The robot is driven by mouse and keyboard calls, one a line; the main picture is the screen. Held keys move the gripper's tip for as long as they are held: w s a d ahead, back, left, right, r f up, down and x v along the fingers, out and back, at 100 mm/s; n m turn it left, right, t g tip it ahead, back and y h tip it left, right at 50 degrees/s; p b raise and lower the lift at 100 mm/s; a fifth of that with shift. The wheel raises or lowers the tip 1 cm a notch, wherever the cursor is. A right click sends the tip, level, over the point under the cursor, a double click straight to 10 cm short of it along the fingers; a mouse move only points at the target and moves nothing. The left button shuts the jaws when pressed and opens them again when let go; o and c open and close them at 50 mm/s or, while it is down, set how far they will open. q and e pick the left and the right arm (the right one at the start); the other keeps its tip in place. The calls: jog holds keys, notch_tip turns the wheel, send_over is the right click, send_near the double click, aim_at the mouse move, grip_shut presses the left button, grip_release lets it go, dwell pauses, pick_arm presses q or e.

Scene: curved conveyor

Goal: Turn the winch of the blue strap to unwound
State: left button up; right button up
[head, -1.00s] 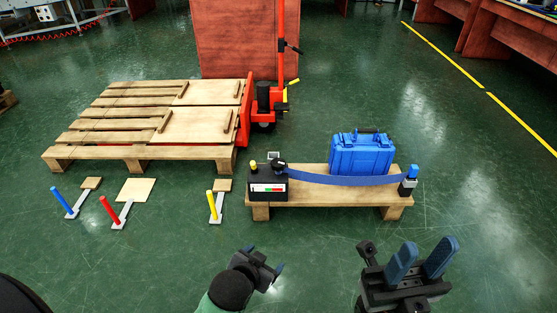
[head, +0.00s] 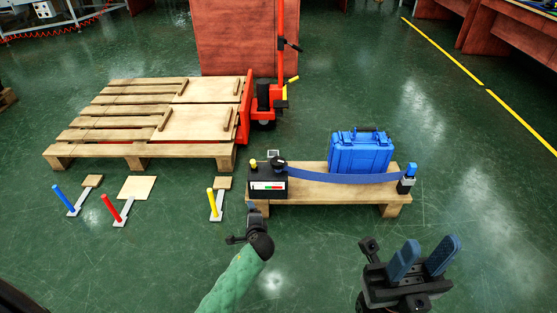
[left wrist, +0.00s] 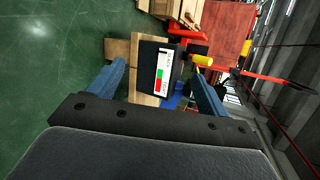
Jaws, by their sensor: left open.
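The winch is a black box (head: 267,184) with a white, green and red gauge, at the left end of a small pallet (head: 330,196). On top are a black round knob (head: 278,162) and a yellow knob (head: 252,164). The blue strap (head: 345,178) runs from it to a blue-capped post (head: 407,179), in front of a blue case (head: 360,153). My left gripper (head: 252,215) is just in front of the box. In the left wrist view its fingers (left wrist: 160,85) are open, with the box beyond and between them. My right gripper (head: 424,258) is open and empty.
A large pallet (head: 145,150) stands left, with a red pallet jack (head: 262,118) beside it. Blue (head: 63,198), red (head: 111,207) and yellow (head: 212,202) levers stand on the floor. Floor right of the small pallet is clear.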

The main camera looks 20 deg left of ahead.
pick_arm(q)
jog(key=w+m+t, duration=0.4)
jog(key=w+m, duration=0.4)
jog(key=w, duration=0.5)
jog(key=m+t+h, duration=0.3)
jog(key=m+h, duration=0.1)
jog(key=m, duration=0.8)
send_near(279, 158)
jog(key=shift+w+a+f, duration=0.1)
jog(key=shift+w+a, duration=0.05)
jog(key=shift+w, duration=0.35)
jog(key=shift+w+a+f, duration=0.1)
jog(key=shift+w+f, duration=0.05)
jog(key=shift+w, duration=0.4)
jog(key=shift+w+a+b, duration=0.2)
jog(key=shift+w+b, duration=0.2)
jog(key=shift+w, duration=0.85)
jog(key=shift+w+a+b, duration=0.25)
jog(key=shift+w+b, duration=0.15)
jog(key=shift+w, duration=0.85)
jog(key=shift+w+a+b, duration=0.2)
jog(key=shift+w+b, duration=0.2)
jog(key=shift+w, duration=0.9)
jog(key=shift+c, duration=0.2)
jog(key=c, duration=1)
